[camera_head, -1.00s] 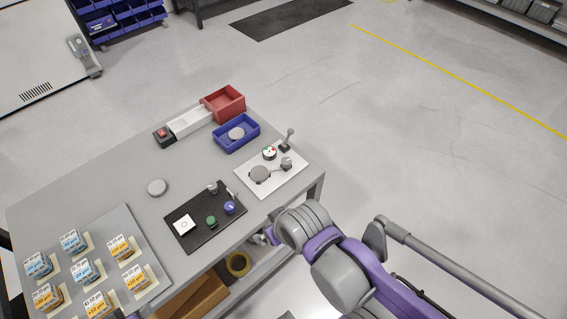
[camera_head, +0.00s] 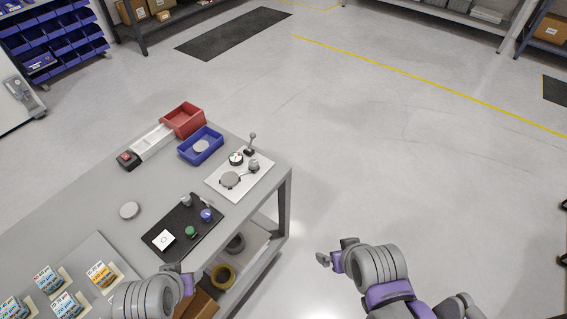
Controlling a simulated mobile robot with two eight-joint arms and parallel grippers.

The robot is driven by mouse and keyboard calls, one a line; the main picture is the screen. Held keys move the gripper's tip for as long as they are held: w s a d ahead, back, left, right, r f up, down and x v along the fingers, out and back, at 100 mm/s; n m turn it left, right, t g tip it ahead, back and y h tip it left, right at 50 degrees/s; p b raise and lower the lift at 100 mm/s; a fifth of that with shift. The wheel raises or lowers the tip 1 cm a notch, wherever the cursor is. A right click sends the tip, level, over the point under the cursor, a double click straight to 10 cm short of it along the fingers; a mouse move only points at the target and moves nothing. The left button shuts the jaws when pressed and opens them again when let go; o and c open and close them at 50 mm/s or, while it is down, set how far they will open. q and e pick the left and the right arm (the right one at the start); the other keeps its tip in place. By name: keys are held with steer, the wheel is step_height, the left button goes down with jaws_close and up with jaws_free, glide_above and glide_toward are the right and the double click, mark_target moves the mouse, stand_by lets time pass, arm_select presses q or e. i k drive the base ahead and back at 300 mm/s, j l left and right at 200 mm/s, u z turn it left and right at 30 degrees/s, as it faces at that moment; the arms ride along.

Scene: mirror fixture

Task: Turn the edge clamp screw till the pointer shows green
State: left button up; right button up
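The mirror fixture is a white plate (camera_head: 213,183) at the right end of the grey bench. A round grey disc (camera_head: 230,180) sits on it. Behind the disc is a small round dial (camera_head: 236,158) with green and red marks; its pointer is too small to read. Grey knob-like parts (camera_head: 254,165) stand beside the dial; I cannot tell which is the clamp screw. My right gripper (camera_head: 322,260) is off the bench's right side, apart from the fixture, fingers too small to judge. My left arm shows at the bench's front edge; its gripper fingers cannot be made out.
A black tray (camera_head: 160,253) with green and blue knobs lies in front of the fixture. Behind are a blue bin (camera_head: 186,153), a red bin (camera_head: 183,121) and a red-button box (camera_head: 128,160). A loose disc (camera_head: 130,210) lies left. Floor right of the bench is clear.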

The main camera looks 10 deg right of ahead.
mark_target(253, 164)
steer(key=i+j+u, duration=0.15)
steer(key=u, duration=0.25)
steer(key=i+j+u, duration=0.2)
steer(key=u, duration=0.15)
